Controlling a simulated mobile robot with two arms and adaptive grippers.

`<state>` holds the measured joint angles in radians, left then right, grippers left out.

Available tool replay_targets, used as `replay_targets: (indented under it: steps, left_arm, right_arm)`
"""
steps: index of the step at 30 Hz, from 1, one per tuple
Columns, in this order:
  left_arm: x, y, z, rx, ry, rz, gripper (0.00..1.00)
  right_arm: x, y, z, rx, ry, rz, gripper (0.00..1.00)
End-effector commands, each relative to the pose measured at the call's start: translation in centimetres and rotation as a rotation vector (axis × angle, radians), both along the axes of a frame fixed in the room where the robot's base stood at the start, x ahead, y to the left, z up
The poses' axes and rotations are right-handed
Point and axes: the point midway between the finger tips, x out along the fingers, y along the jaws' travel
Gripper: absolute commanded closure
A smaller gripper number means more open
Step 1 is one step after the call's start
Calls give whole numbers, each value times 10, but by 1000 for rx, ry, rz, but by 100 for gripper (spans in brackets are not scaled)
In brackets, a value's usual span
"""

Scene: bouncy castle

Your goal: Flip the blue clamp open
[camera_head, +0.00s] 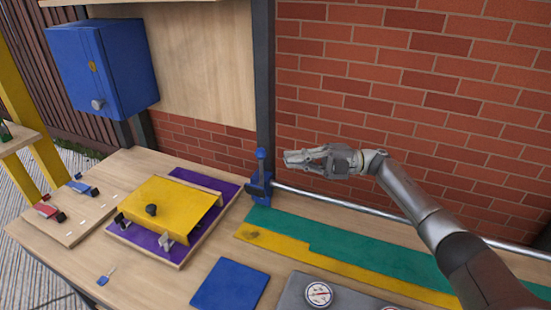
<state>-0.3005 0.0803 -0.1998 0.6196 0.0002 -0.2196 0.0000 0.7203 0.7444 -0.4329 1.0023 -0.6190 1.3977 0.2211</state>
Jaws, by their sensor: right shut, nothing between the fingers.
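A blue clamp (262,188) stands at the back edge of the workbench, at the foot of a dark post, where a metal pipe ends. Its blue-tipped lever (262,160) points straight up. My right gripper (288,158) is shut and empty, with its fingertips pointing left just to the right of the lever. I cannot tell whether they touch it. A smaller blue-handled clamp (82,187) lies on a board at the left of the bench, beside a red-handled clamp (47,208). My left gripper is not in view.
A yellow plate (165,203) sits on a purple board (128,240) in the middle of the bench. A blue mat (230,285), green strip (340,246) and yellow strip (345,270) lie nearer. A blue cabinet (105,65) hangs at upper left. A brick wall (420,90) stands behind.

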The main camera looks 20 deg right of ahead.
Motion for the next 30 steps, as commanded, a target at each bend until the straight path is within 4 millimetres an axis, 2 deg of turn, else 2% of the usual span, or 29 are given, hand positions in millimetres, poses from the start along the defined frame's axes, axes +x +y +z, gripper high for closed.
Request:
replay_targets:
  steps: [3,10,30]
  left_arm:
    - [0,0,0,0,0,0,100]
    - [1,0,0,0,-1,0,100]
    - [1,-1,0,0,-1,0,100]
  right_arm:
    - [-7,-24,-3,-1,0,-1,100]
    - [-15,-51,-6,0,-1,3,100]
    - [-18,-55,-7,0,-1,7,100]
